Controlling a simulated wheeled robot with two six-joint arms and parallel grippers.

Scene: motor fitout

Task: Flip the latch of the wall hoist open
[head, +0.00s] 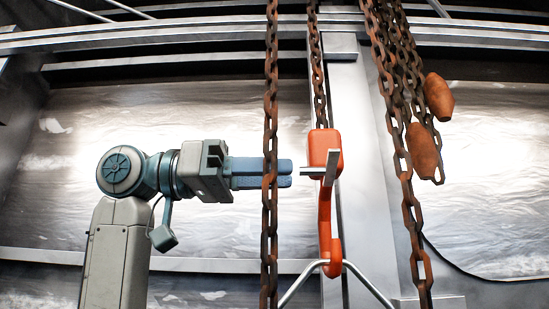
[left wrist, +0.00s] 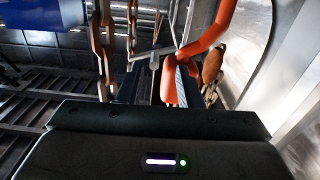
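The wall hoist's orange hook (head: 325,215) hangs on a rusty chain in the head view. A grey metal latch (head: 331,165) crosses its upper part, with a short bar sticking out to the left. The orange hook also shows in the left wrist view (left wrist: 208,32), where I cannot clearly tell the latch's position. My left gripper (head: 286,172) points right at latch height, its tips a short way left of the bar. Its blue-grey fingers lie close together with nothing visible between them. A hanging chain hides part of them. My right gripper is out of view.
A rusty chain (head: 270,110) hangs in front of my left fingers. More chains (head: 393,100) hang to the right, with two orange-brown weights (head: 439,97) (head: 422,150). A grey post (head: 365,170) stands behind the hook. Bent metal rods (head: 300,284) spread below it.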

